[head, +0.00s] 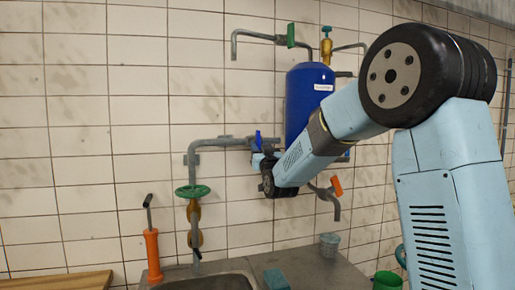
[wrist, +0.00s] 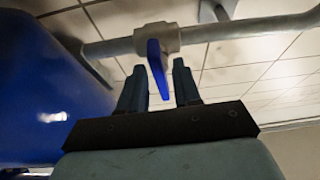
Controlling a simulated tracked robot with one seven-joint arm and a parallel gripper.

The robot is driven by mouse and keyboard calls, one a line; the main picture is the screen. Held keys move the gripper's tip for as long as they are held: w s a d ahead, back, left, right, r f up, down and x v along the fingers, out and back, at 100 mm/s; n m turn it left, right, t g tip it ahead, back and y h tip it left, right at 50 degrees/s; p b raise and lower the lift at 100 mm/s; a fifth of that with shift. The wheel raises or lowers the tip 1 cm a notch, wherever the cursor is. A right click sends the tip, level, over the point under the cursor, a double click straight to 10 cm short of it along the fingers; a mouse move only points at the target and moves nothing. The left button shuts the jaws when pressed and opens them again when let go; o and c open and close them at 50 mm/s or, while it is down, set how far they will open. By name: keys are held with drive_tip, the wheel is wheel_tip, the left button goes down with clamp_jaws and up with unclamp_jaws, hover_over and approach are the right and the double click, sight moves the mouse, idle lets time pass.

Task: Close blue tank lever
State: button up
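The blue tank (head: 306,100) is mounted upright on the tiled wall in the head view and fills the left of the wrist view (wrist: 35,90). Its blue lever (head: 258,140) sits on a grey valve on the pipe left of the tank. In the wrist view the lever (wrist: 157,65) points from the valve body (wrist: 157,38) toward my gripper, across the pipe's line. My gripper (wrist: 159,74) is open, one finger on each side of the lever's tip. I cannot tell whether either finger touches it. In the head view the gripper is mostly hidden by my wrist just below the lever.
A green handwheel (head: 192,191) is on the pipe at lower left. A green lever (head: 291,35) and an orange lever (head: 337,185) are on nearby pipes. An orange pump-like tool (head: 152,255), a sink (head: 205,282) and a grey cup (head: 329,245) are below.

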drive_tip(key=shift+o, duration=0.3)
drive_tip(key=shift+r, duration=0.2)
drive_tip(key=shift+s, duration=0.15)
drive_tip(key=v, duration=1.3)
drive_tip(key=shift+s+f, duration=0.25)
drive_tip(key=s+d+f+m+g+h, duration=0.2)
drive_tip(key=s+d+f+g+h, duration=0.15)
drive_tip(key=s+d+g, duration=0.5)
drive_tip(key=s+d+f+g+h, duration=0.1)
drive_tip(key=s+d+f+g, duration=0.1)
drive_tip(key=s, duration=0.6)
drive_tip(key=s+d+f+m+g+h, duration=0.1)
drive_tip(key=s+d+f+g, duration=0.1)
drive_tip(key=s+d, duration=0.3)
drive_tip(key=s+d+f+g+h, duration=0.1)
drive_tip(key=s+d+f+g, duration=0.1)
drive_tip(key=s, duration=0.9)
drive_tip(key=shift+d+f+m+g, duration=0.3)
drive_tip(key=shift+d+m+g, duration=0.1)
drive_tip(key=shift+d+g, duration=0.3)
